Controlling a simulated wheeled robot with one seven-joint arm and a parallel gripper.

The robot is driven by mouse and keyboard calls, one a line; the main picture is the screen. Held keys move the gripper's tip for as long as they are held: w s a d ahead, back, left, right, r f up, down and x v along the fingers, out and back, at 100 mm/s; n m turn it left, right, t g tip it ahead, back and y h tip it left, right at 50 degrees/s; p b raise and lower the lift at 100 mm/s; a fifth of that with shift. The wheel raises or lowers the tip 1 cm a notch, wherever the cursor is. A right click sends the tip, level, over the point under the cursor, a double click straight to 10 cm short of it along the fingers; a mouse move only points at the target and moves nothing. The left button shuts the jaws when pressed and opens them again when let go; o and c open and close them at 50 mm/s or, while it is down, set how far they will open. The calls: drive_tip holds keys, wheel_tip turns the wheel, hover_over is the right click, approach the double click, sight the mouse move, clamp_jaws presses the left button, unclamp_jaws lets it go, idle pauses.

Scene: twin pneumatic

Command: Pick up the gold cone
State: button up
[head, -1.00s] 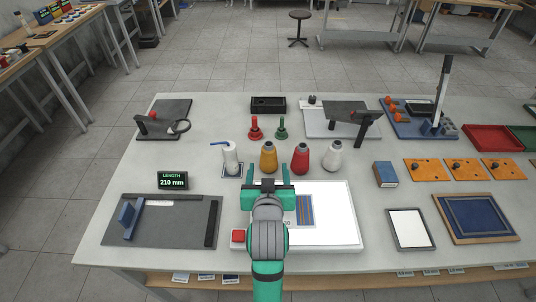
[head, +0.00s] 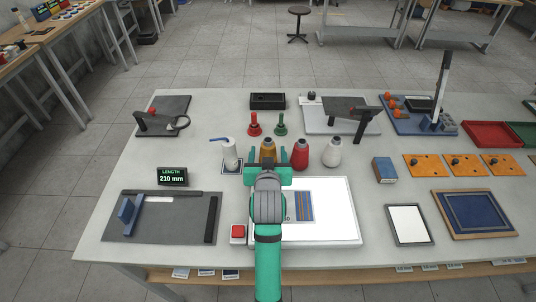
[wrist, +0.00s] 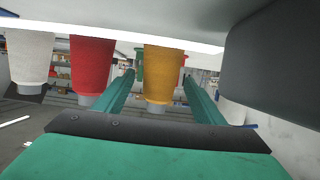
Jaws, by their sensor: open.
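The gold cone (head: 268,148) stands upright on the table, partly hidden behind my gripper (head: 267,155) in the head view. In the wrist view, which looks upside down, the gold cone (wrist: 164,72) appears between the two teal fingers (wrist: 158,80), closer to the right one. I cannot tell whether the fingertips reach past the cone or touch it.
A red cone (head: 300,155) stands close to the right, with a white cone (head: 333,153) beyond it. A white cylinder with a blue lever (head: 230,155) stands to the left. Red (head: 254,126) and green (head: 281,126) pieces stand behind. A white panel (head: 330,215) lies below my arm.

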drive_tip(key=c, duration=1.2)
drive_tip(key=shift+c, duration=0.2)
drive_tip(key=shift+r, duration=0.1)
